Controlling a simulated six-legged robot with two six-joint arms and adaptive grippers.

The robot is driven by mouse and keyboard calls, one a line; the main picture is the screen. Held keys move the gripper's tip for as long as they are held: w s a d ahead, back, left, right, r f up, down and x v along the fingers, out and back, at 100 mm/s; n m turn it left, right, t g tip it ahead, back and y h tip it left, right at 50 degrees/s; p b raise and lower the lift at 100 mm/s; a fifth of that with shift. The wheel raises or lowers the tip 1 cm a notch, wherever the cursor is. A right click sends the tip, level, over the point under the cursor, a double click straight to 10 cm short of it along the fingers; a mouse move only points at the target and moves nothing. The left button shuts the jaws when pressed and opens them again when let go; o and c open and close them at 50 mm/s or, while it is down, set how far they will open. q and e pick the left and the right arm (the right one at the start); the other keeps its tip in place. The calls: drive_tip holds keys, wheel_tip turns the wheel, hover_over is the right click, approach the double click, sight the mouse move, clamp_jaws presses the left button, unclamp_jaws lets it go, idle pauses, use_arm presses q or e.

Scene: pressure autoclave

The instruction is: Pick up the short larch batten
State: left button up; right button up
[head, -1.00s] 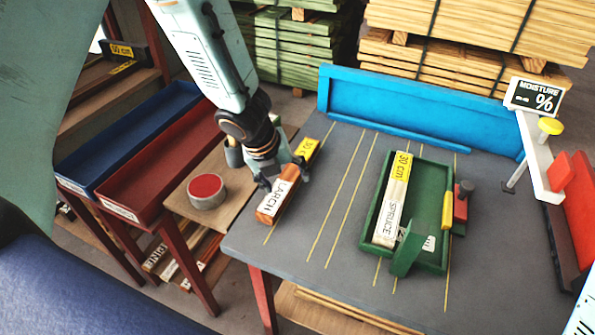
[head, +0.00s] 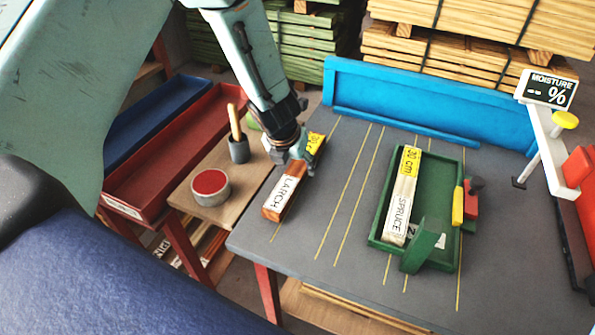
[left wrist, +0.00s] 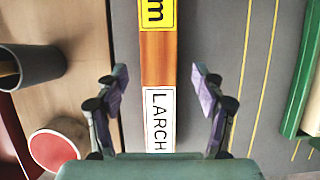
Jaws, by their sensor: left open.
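The short larch batten (head: 280,196) is an orange-brown block with a white LARCH label and a yellow length label. It lies on the left part of the grey table (head: 310,262). My left gripper (head: 291,160) is over the batten's middle. In the left wrist view the batten (left wrist: 158,65) runs up the picture between the open fingers of my left gripper (left wrist: 159,85), with a gap on each side. I cannot tell its exact height above the batten. The far part of the batten is partly hidden by the gripper in the head view. My right gripper is not in view.
A green tray (head: 441,170) on the table holds a spruce batten (head: 402,200). A blue backstop (head: 430,108) edges the table's back. A moisture meter display (head: 547,88) stands right. Left are a round tin (head: 210,188) and a dark cup (head: 239,149) on a wooden stand.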

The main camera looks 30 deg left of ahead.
sight(297, 168)
use_arm(q)
drive_tip(key=shift+a+x, duration=0.15)
drive_tip(key=shift+x, duration=0.45)
drive_tip(key=shift+a+x, duration=0.15)
drive_tip(key=shift+x, duration=0.5)
drive_tip(key=shift+w+d+f, duration=0.15)
drive_tip(key=shift+w+f, duration=0.05)
drive_tip(key=shift+w+d, duration=0.15)
drive_tip(key=shift+f, duration=0.1)
drive_tip(key=shift+c, duration=1.2)
drive_tip(key=c, duration=1.1)
drive_tip(key=shift+c, duration=0.4)
wheel_tip(297, 168, up, 10)
drive_tip(key=p, duration=0.9)
